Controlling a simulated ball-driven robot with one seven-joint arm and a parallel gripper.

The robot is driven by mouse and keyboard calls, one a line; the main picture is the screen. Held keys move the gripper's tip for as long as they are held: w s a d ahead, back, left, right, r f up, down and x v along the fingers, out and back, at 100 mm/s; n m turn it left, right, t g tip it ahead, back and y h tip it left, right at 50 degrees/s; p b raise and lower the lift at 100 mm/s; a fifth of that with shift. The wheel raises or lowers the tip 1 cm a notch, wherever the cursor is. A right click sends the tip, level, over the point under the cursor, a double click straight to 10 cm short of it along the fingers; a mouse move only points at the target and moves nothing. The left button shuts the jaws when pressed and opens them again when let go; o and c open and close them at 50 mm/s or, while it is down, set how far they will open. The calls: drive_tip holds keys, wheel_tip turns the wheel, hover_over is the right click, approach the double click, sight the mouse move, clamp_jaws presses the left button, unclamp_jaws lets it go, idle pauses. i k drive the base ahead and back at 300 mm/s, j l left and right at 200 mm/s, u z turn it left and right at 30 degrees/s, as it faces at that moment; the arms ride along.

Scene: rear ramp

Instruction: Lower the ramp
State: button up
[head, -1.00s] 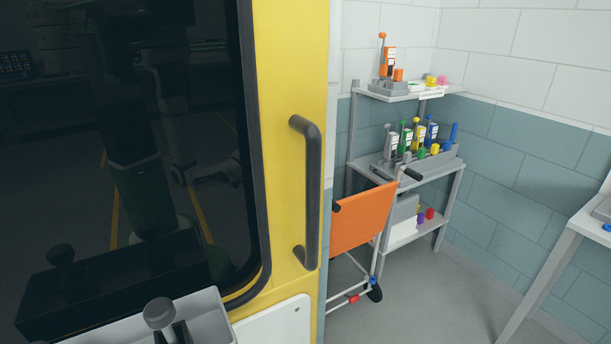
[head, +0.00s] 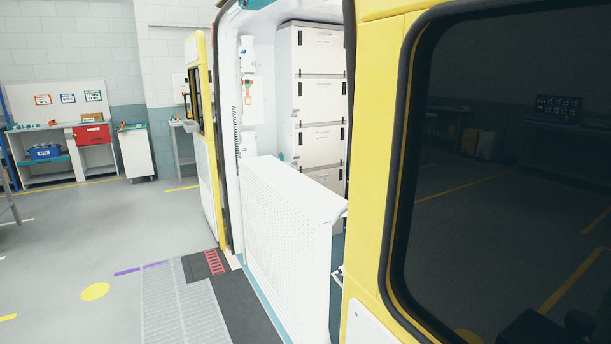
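The ramp (head: 285,225) is a white perforated panel. It stands upright and slightly tilted in the open rear doorway of a yellow vehicle (head: 372,215). Its top edge is about halfway up the opening, and its right end is partly hidden behind the right-hand yellow door. A small light bar shows at its upper right corner, but I cannot tell whether it is a handle. My gripper is not in view.
The left door (head: 205,140) stands open. White drawers (head: 318,100) fill the vehicle's interior. A grey ribbed strip (head: 185,300) and a red grid patch (head: 214,262) lie on the floor before the doorway. A workbench (head: 60,150) stands far left. The left floor is mostly clear.

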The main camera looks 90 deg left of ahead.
sight(288, 255)
drive_tip(key=u, duration=2.55)
drive_tip(key=i+j+z, duration=0.25)
drive_tip(key=i+j, duration=0.05)
